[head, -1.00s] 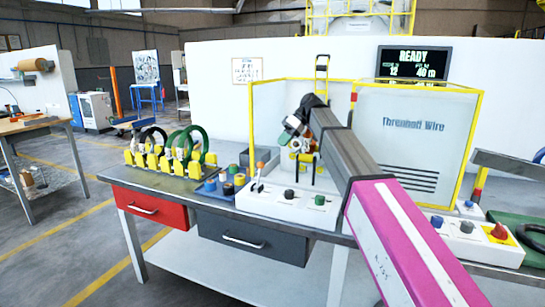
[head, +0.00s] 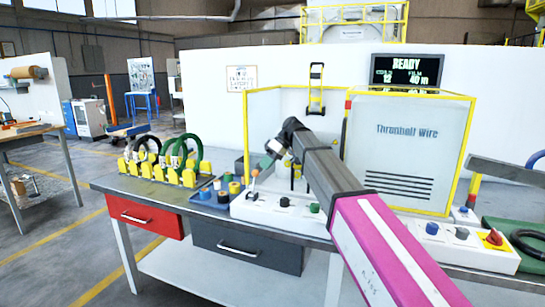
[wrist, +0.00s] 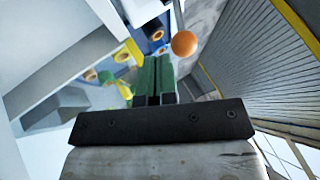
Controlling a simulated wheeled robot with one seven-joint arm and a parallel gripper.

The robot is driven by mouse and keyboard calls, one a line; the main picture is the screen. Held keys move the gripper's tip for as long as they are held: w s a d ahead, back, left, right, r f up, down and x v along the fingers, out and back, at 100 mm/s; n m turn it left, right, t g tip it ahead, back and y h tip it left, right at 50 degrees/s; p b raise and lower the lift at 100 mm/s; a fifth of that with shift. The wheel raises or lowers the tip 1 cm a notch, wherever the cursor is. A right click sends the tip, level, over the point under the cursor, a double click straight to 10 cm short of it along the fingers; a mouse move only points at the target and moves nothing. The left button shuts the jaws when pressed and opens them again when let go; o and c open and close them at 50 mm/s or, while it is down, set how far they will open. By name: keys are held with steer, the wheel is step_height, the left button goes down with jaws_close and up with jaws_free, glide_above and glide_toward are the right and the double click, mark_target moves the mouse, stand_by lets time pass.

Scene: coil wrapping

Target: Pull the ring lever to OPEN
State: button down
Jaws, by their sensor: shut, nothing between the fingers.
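A lever with an orange ball knob (head: 255,171) stands at the left end of the white control box (head: 282,213) on the bench. No OPEN label is readable. My gripper (head: 265,163) is just above and to the right of the knob in the head view. In the wrist view, the green fingers of my gripper (wrist: 154,65) are together with nothing between them. The orange knob (wrist: 184,44) shows just beyond the fingertips and to their right, and looks apart from them. The lever's shaft is mostly hidden in both views.
Coloured spools (head: 222,192) sit in a blue tray left of the control box. A yellow rack with green and black coils (head: 165,165) stands farther left. A yellow-framed enclosure (head: 410,150) rises behind my arm. The screen (head: 407,70) reads READY.

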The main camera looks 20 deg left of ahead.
steer(key=shift+x, duration=1.1)
steer(key=shift+s, duration=0.1)
steer(key=shift+s+r+t, duration=0.25)
steer(key=shift+t, duration=0.45)
steer(key=shift+s+r+n+t, duration=0.1)
steer(key=shift+s+n+t, duration=0.1)
steer(key=shift+n+t, duration=0.15)
steer(key=s+r+n+t, duration=0.1)
steer(key=s+t, duration=0.5)
steer(key=s, duration=0.2)
steer(key=shift+s+a+r+n+h, duration=0.25)
steer(key=shift+s+a+n+h, duration=0.05)
steer(key=shift+a+n+h, duration=0.1)
steer(key=shift+s, duration=0.1)
